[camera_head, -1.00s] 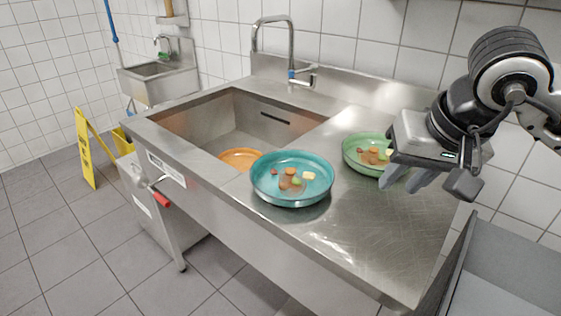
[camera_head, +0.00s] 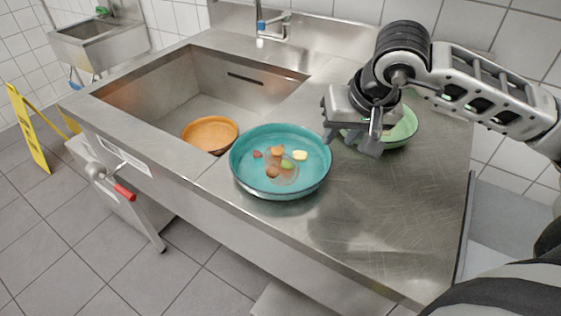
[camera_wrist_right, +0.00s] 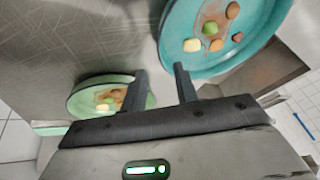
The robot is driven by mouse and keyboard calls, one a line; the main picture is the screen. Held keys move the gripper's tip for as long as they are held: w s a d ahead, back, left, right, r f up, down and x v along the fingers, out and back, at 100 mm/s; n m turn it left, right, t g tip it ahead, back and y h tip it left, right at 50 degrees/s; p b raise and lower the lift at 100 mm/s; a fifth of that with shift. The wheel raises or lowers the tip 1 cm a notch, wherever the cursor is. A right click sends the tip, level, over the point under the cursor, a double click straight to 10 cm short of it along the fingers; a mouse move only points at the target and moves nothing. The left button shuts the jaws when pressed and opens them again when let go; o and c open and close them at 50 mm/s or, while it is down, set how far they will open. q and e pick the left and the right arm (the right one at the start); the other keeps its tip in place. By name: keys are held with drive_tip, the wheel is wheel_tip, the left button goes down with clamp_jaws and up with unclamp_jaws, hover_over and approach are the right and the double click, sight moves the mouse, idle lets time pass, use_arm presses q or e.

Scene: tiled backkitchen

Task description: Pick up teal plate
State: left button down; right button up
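The teal plate (camera_head: 283,190) is a deep round dish with food scraps in it. It sits on the steel counter, right of the sink. It also shows at the top of the right wrist view (camera_wrist_right: 222,62). My right gripper (camera_head: 345,141) is above the counter between the teal plate and a green plate, close to the teal plate's right rim. In the right wrist view its two fingers (camera_wrist_right: 162,88) are apart with nothing between them, and the teal plate lies beyond the fingertips. My left gripper is not in view.
The green plate (camera_head: 404,130), with food scraps, is behind my right gripper. An orange plate (camera_head: 210,132) is in the sink (camera_head: 165,95). A faucet (camera_head: 270,25) stands at the back. The front right of the counter (camera_head: 385,215) is clear. A yellow floor sign (camera_head: 28,130) stands left.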

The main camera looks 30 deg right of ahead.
sight(328, 150)
drive_tip(key=shift+p+x, duration=0.55)
drive_tip(key=shift+x, duration=2.4)
drive_tip(key=shift+w+a+r, duration=0.1)
drive_tip(key=shift+a+r, duration=0.05)
drive_tip(key=shift+a, duration=0.05)
clamp_jaws()
